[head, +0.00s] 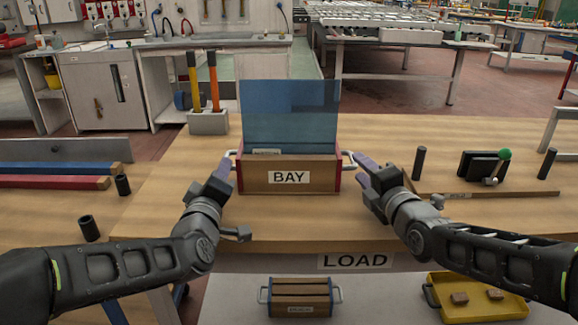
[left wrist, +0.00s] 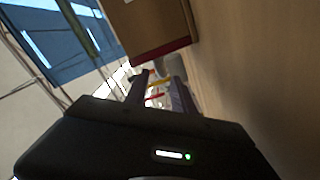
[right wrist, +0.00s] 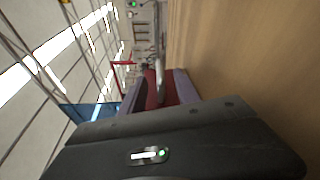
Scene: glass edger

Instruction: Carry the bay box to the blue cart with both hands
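The bay box (head: 290,176), wooden with red ends and a BAY label, stands upright on the wooden table with blue glass sheets (head: 290,112) in it. It has a pale handle at each end. My left gripper (head: 222,172) is at its left handle (head: 231,158); in the left wrist view (left wrist: 158,88) its fingers are apart, below the box corner. My right gripper (head: 364,166) is at the right handle (head: 348,160); in the right wrist view its fingers are apart with the handle (right wrist: 160,82) between them. I cannot make out a blue cart.
Dark cylinders and a black block (head: 482,167) with a green-knobbed lever stand right. A smaller wooden box (head: 300,296) and a yellow tray (head: 478,299) lie lower in front, near the LOAD label.

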